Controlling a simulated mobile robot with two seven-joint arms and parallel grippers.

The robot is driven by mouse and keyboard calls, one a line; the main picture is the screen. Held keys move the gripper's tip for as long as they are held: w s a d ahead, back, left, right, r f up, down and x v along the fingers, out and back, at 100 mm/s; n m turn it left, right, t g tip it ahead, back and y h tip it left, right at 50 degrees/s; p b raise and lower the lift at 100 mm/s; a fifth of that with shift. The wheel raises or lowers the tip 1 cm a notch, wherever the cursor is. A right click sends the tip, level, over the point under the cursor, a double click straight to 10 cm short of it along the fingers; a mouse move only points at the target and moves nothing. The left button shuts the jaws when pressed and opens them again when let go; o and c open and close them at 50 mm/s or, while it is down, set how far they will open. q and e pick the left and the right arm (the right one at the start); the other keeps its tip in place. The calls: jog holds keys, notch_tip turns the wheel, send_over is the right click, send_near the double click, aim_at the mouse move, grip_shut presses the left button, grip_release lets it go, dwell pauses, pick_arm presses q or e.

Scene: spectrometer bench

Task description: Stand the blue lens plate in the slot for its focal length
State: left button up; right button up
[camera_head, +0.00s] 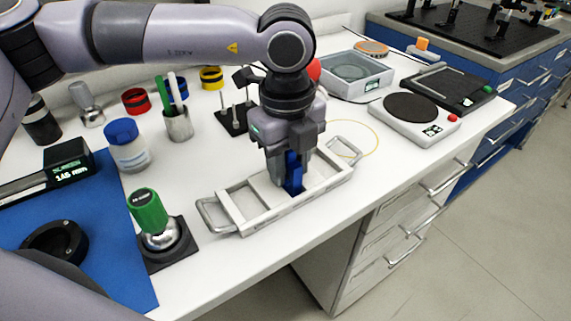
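The blue lens plate (293,174) is upright between the fingers of my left gripper (291,180), which points down and looks shut on it. The plate's upper part is hidden by the gripper. A pale slotted rack (239,219) with a handle at each end lies on the white bench below. The plate's lower edge is at the right-hand part of the rack; I cannot tell whether it sits in a slot or hangs just above. A small display (70,171) at the left shows a reading in mm, too small to be sure of. My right gripper is not in view.
A green-topped metal item (150,215) stands on a black base left of the rack. A blue-lidded jar (127,145), a pen cup (178,123) and a black stand (232,120) are behind. A scale (412,108) is at right. The bench front edge is close to the rack.

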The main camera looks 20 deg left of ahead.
pick_arm(q)
jog(key=shift+s+a+f+g, duration=0.1)
jog(key=shift+s+f+g, duration=0.3)
jog(key=shift+f, duration=0.45)
jog(key=shift+r, duration=0.1)
jog(key=shift+r+p, duration=0.6)
jog(key=shift+p, duration=0.2)
jog(key=r, duration=1.2)
jog(key=shift+w+r, duration=0.15)
jog(key=shift+w, duration=0.05)
